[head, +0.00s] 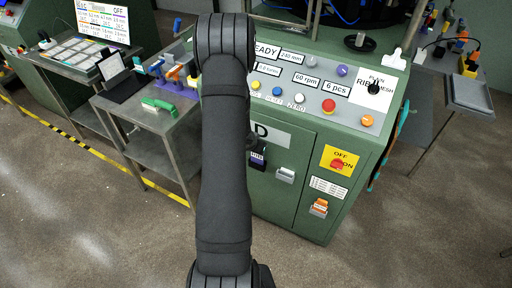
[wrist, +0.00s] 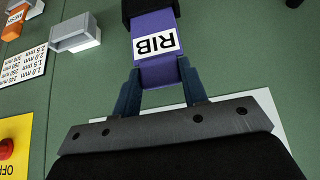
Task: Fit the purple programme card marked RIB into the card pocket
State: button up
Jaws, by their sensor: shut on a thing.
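The purple card marked RIB (wrist: 155,45) is between the two fingers of my gripper (wrist: 162,90), which is shut on it. In the wrist view its label is upside down and its far end meets a black holder (wrist: 150,7); I cannot tell how deep it sits. In the head view the purple card (head: 258,158) shows small in front of the green cabinet door, just right of my arm, which hides most of my gripper. A light grey pocket (head: 285,175) is on the door right of the card; it also shows in the wrist view (wrist: 75,35).
An orange card (head: 319,205) sits in a holder at lower right. A yellow panel with a red switch (head: 338,162) and a white printed label (head: 328,187) are on the cabinet. The sloped control panel (head: 320,75) is above. A steel cart (head: 150,120) stands left.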

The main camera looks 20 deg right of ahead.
jog(key=shift+f, duration=0.75)
jog(key=o, duration=1.1)
jog(key=shift+c, duration=0.2)
jog(key=v, duration=1.7)
jog(key=x, duration=1.6)
jog(key=shift+f, duration=0.3)
jog(key=shift+w+d, duration=0.1)
